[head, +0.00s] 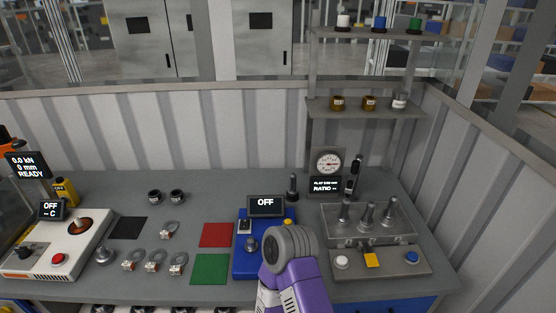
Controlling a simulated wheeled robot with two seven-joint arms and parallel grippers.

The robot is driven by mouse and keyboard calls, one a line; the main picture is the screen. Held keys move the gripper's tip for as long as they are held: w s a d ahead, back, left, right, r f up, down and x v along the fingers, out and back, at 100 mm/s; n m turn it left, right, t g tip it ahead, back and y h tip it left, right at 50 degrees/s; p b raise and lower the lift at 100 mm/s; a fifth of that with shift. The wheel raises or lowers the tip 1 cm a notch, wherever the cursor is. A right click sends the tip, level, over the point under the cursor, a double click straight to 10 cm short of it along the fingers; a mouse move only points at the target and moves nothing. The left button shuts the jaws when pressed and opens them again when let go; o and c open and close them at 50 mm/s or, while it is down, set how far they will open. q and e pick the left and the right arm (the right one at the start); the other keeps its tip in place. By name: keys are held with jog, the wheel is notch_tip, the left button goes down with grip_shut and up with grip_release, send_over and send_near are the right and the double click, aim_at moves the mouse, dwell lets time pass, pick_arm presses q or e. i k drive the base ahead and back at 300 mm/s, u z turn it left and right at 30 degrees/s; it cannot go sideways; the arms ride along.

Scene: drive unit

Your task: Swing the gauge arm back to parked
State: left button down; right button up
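A round white dial gauge (328,163) stands at the back right of the bench, above a small black display (326,186) that reads FLAT and RATIO. A dark upright piece (354,174) stands just right of the dial; I cannot tell whether it is the gauge arm, or whether that arm is swung in or parked. One of my arms, purple with a grey joint, rises from the bottom middle in front of the blue unit. Neither gripper shows, so I cannot see what they hold.
A blue unit (240,262) with an OFF screen (266,203) sits left of a grey fixture (398,264) with several upright metal parts and a clear guard. Red (216,235) and green (210,269) mats lie left. A shelf (365,106) stands behind the gauge.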

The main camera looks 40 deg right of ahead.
aim_at(356, 164)
jog(key=u, duration=0.7)
jog(key=k, duration=1.3)
jog(key=z, duration=1.35)
jog(key=i, duration=0.45)
jog(key=z, duration=0.05)
